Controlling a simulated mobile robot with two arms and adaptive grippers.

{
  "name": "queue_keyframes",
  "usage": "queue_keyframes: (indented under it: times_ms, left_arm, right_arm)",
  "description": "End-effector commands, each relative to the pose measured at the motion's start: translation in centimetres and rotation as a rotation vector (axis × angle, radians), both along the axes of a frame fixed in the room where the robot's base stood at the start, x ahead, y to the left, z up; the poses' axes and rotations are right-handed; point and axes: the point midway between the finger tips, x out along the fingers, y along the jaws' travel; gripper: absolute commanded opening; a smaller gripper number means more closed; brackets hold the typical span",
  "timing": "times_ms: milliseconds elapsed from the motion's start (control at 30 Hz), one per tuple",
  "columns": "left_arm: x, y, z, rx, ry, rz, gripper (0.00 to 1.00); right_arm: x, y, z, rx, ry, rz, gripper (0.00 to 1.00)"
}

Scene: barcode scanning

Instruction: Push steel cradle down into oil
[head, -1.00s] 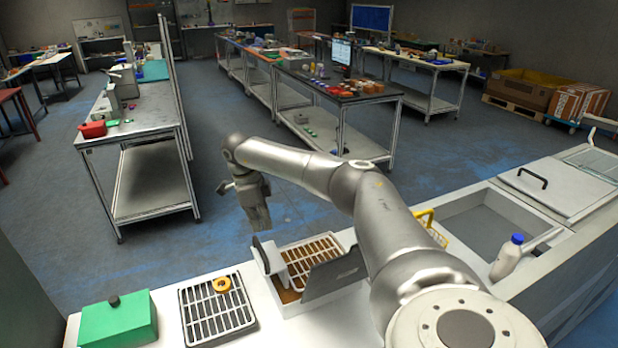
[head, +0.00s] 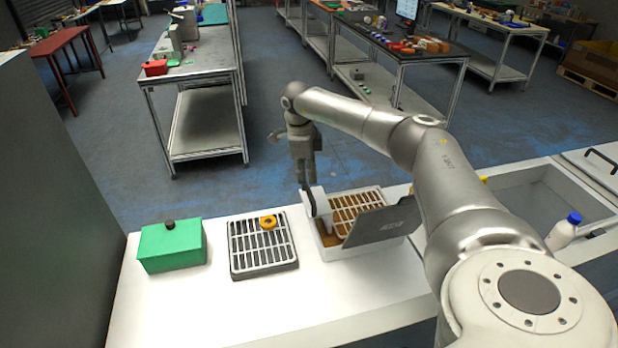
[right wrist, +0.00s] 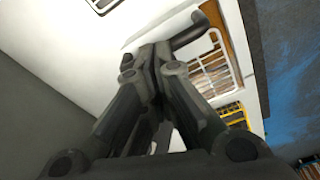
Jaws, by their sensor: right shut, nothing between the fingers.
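The steel cradle (head: 357,208) is a pale slatted grid over brown oil in a white-walled bath (head: 388,247). A pale upright bracket (head: 322,207) stands at its left end. My right gripper (head: 309,211) points down at that bracket, shut with nothing between its fingers; whether it touches I cannot tell. In the right wrist view the shut fingers (right wrist: 155,50) lie left of the cradle (right wrist: 210,65), beside a dark curved bar. A grey plate (head: 385,225) leans at the bath's front and hides part of it. My left gripper is not in view.
A white bottle (head: 563,232) with a blue cap stands at the right. The front counter strip is clear.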

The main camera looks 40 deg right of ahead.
Motion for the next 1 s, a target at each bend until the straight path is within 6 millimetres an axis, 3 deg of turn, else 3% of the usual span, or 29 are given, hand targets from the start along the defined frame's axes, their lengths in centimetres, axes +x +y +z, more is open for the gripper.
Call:
queue_keyframes:
  times_ms: [100, 300, 667, 1000]
  left_arm:
    - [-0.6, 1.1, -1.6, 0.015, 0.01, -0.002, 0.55]
    - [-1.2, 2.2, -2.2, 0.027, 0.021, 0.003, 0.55]
    - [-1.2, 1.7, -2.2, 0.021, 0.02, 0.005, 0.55]
    - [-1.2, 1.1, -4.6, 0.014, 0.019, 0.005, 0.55]
  right_arm:
    - [-0.1, -0.2, -2.0, 0.0, 0.0, -0.001, 0.0]
    - [-0.2, -0.2, -2.9, 0.0, 0.0, -0.001, 0.0]
    - [-0.3, -0.2, -3.0, -0.001, 0.001, -0.001, 0.0]
    - [-0.3, -0.2, -6.8, 0.0, 0.003, 0.0, 0.0]
